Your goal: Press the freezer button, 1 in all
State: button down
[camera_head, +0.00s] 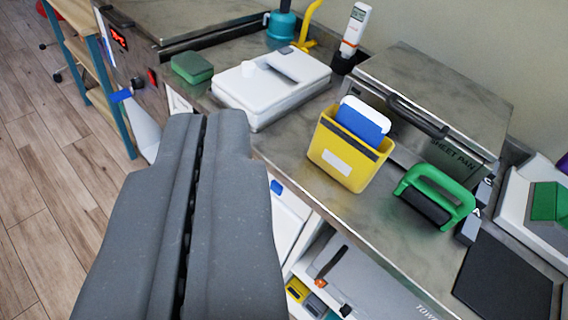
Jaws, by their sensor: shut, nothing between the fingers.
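My gripper (201,116) is shut and empty, its two long grey fingers pointing away from the camera and filling the lower left. A steel unit with a flat lid (190,18) at the top left looks like the freezer. Its front panel carries a small red lit display (119,38). Lower on that front is a small red button-like part (152,77), with a dark one (137,82) beside it. I cannot tell which is the freezer button. My fingertips are apart from these parts, nearer the camera and to their right.
The steel counter (285,140) holds a green sponge (192,67), a white scale-like box (272,85), a yellow holder (342,156), a steel box marked SHEET PAN (440,85) and a green-handled tool (435,195). A wooden shelf (85,60) stands left.

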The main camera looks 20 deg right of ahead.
aim_at(276, 188)
jog(key=w+f+n+y+p, duration=0.1)
jog(key=w+f+n+p, duration=0.35)
jog(key=w+f, duration=1.35)
notch_tip(276, 188, down, 24)
jog(key=n+t+h+p, duration=0.1)
jog(key=n+p, duration=0.2)
jog(key=p, duration=0.2)
jog(key=shift+d+f+t, duration=0.15)
jog(key=shift+f+t, duration=0.1)
jog(key=shift+t, duration=0.05)
jog(key=shift+w, duration=0.15)
jog(key=w+d+b, duration=0.6)
jog(key=b, duration=0.1)
